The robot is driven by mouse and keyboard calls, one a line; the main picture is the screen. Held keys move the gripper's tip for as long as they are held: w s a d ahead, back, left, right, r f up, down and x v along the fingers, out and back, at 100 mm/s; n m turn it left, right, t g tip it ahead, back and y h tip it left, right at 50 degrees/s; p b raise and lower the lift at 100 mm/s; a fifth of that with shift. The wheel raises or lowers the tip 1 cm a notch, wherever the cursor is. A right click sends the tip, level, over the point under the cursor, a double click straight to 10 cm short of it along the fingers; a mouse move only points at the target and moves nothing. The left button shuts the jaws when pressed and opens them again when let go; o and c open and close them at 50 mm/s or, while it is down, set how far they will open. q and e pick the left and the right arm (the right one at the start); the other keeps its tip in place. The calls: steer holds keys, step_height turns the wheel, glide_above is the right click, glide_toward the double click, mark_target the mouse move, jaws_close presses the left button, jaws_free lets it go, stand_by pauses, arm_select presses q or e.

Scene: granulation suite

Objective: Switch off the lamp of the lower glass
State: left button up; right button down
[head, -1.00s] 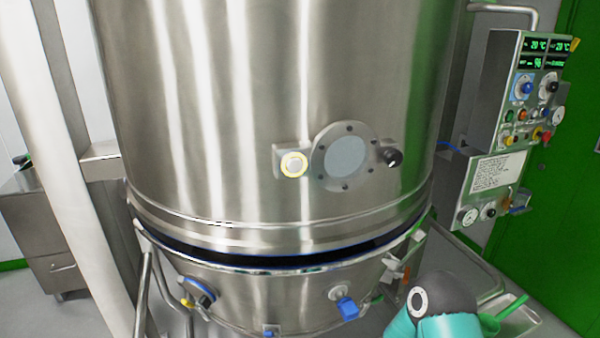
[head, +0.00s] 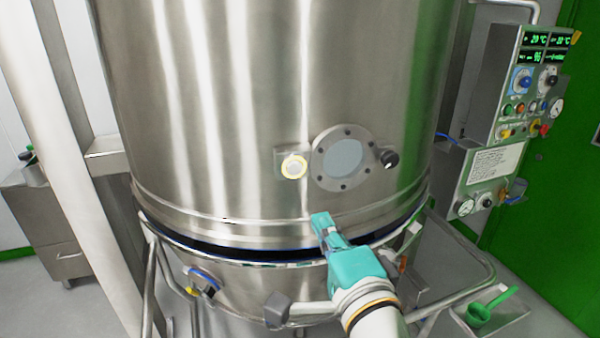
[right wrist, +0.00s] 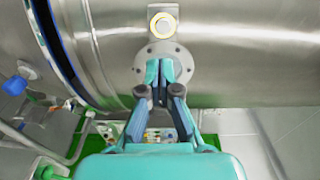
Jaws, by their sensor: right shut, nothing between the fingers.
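The glass (head: 343,157) is a round grey pane in a bolted steel flange, low on the big steel vessel. Its lamp button (head: 294,167), at its left, has a pale centre and a glowing yellow ring. The button also shows at the top of the right wrist view (right wrist: 163,22). My right gripper (head: 319,218), teal, is shut and empty. In the head view it appears below the glass and button, and seems apart from both. In the right wrist view its fingertips (right wrist: 160,66) overlap the flange and hide most of the glass. My left gripper is in neither view.
A black knob (head: 390,159) sits at the flange's right. A control panel (head: 530,90) with displays and knobs stands at the right. A tray with a green scoop (head: 493,307) is at lower right.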

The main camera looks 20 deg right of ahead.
steer(key=shift+s+r, duration=0.1)
steer(key=shift+r, duration=0.1)
steer(key=p, duration=0.3)
glide_toward(296, 170)
steer(key=w, duration=0.7)
steer(key=shift+w, duration=0.15)
steer(key=shift+d, duration=0.1)
